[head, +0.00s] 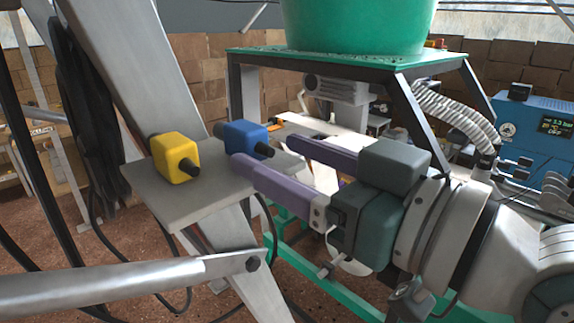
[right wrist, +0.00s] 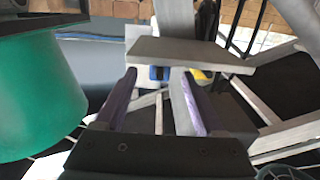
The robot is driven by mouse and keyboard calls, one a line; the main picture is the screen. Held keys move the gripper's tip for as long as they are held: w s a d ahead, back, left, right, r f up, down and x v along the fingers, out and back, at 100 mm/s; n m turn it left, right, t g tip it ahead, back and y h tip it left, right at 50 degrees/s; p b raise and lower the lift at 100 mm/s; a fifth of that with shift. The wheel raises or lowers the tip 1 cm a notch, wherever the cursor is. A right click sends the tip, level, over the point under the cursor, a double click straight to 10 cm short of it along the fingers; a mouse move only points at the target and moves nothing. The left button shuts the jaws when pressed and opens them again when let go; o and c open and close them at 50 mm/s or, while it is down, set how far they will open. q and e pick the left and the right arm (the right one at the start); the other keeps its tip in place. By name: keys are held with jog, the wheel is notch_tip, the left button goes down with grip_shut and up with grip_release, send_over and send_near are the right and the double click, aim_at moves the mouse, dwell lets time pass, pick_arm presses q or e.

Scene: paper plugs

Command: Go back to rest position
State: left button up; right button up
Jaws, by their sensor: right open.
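My right gripper (head: 264,152) is open, with two long purple fingers pointing left toward a small grey shelf plate (head: 160,198). A blue block-shaped plug (head: 240,136) with dark ends sits on the plate, close to the fingertips. A yellow plug (head: 178,158) of the same kind sits farther left on the plate. In the right wrist view the blue plug (right wrist: 158,73) shows in the gap between the open fingertips (right wrist: 160,76), partly hidden by the plate. Whether the fingers touch it I cannot tell. My left gripper is not in view.
A green tub (head: 355,25) stands on a dark-legged table behind my right gripper. A blue machine with a display (head: 540,125) is at the right. A slanted grey beam (head: 130,70) rises behind the plate, and a metal bar (head: 110,286) crosses the lower left.

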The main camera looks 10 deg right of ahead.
jog(key=s+d+f+m+g+h+b, duration=0.1)
jog(key=s+d+f+m+g+h, duration=0.1)
jog(key=s+d+f+g+h, duration=0.5)
jog(key=s+d+f+m+g+h+b, duration=0.1)
jog(key=s+d+f+m+g+h, duration=0.2)
jog(key=s+d+f, duration=0.6)
jog(key=s+a+r+p, duration=0.1)
jog(key=s+r+p, duration=0.2)
jog(key=r+p, duration=0.8)
jog(key=s+a+r+g+p, duration=0.1)
jog(key=s+r+p, duration=0.2)
jog(key=r+p, duration=0.8)
jog(key=shift+r+p, duration=0.15)
jog(key=shift+p, duration=0.95)
